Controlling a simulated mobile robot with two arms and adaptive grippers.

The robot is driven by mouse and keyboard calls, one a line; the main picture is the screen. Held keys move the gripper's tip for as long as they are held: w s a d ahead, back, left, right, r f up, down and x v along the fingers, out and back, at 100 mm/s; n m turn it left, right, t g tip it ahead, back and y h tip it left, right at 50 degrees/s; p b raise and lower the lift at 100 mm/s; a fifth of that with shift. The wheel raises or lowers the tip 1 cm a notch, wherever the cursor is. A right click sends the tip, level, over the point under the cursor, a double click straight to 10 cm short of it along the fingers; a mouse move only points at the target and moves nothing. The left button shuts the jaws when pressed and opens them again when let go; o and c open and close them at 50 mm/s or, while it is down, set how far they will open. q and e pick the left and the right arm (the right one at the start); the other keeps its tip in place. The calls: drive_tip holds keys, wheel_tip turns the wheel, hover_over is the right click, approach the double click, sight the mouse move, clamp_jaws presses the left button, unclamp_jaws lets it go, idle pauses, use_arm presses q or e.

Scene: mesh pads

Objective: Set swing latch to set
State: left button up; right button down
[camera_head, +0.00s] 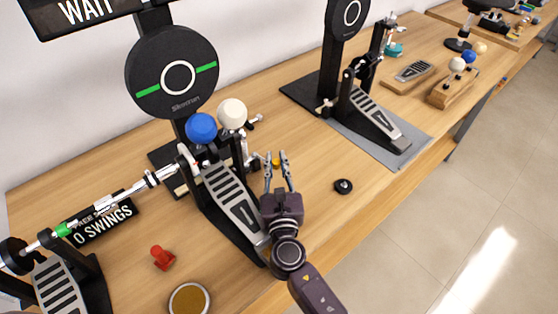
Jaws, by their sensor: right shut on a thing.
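My right gripper (276,160) reaches in from the lower right, beside the right edge of the silver pedal plate (233,200) of the middle drum pedal. Its two fingertips stand one on each side of a small orange-yellow knob (276,162), and it is shut on it. What the knob is attached to is mostly hidden by the fingers. No label reading "set" can be made out, so I cannot tell for sure which part is the swing latch or how it is set. My left gripper is not in view.
A blue ball (201,127) and a white ball (232,113) stand close left of the gripper, before a round pad (171,74). A red knob (162,258), a round tin (189,299) and a black disc (343,186) lie nearby. A second pedal (375,115) stands right.

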sight(276, 162)
drive_tip(key=c, duration=1.8)
unclamp_jaws()
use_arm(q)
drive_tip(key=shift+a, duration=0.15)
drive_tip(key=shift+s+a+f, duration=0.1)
use_arm(e)
wheel_tip(276, 162, up, 10)
drive_tip(key=shift+r, duration=0.1)
drive_tip(key=shift+s, duration=0.1)
